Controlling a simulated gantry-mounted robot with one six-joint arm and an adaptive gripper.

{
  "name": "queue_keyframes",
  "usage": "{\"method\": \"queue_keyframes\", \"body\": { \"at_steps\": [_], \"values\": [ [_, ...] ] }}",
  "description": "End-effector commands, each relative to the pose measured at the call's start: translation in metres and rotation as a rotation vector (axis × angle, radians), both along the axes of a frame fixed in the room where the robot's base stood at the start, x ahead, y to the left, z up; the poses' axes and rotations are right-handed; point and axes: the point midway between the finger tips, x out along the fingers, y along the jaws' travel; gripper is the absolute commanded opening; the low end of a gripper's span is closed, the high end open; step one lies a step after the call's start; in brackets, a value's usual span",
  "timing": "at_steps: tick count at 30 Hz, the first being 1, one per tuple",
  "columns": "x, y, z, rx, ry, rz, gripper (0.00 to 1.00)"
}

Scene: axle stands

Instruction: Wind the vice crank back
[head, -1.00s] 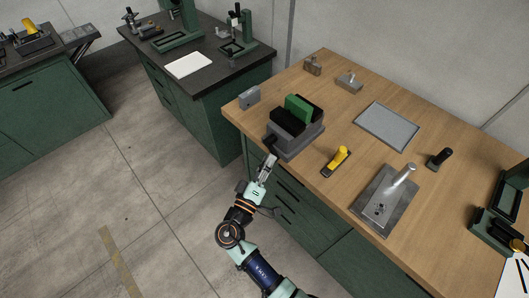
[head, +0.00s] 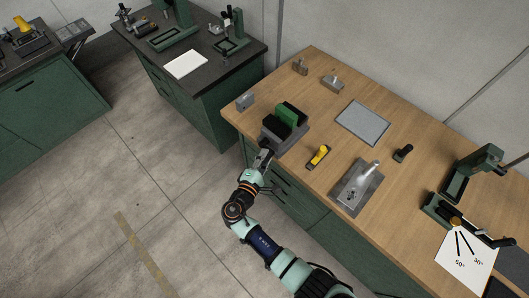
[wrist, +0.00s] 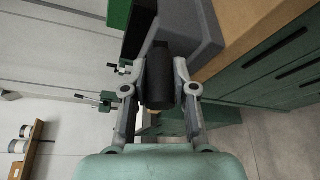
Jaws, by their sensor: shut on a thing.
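The grey vice (head: 292,136) stands at the near left edge of the wooden bench, with a green block (head: 287,116) between its dark jaws. Its crank faces the front of the bench, and the black crank grip (wrist: 160,82) shows in the wrist view as a dark cylinder. My gripper (head: 264,156) is at the vice's front end. In the wrist view its two grey fingers lie on either side of the black grip, shut on it. The rest of the crank is mostly hidden behind the grip and fingers.
On the bench are a yellow-handled tool (head: 318,157), a metal plate with an upright handle (head: 357,188), a grey flat panel (head: 363,122) and a small grey block (head: 245,101) left of the vice. Green drawers (head: 296,196) lie below the bench edge, close to my arm.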

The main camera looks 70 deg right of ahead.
Motion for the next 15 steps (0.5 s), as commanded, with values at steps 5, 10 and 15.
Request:
{"method": "queue_keyframes", "body": {
  "at_steps": [5,10,15],
  "values": [
    [0.003,-0.001,0.018,0.075,0.148,0.000,0.00],
    [0.007,-0.003,0.024,0.146,0.292,0.000,0.00],
    [0.011,-0.006,0.028,0.220,0.437,0.001,0.00]
  ]
}}
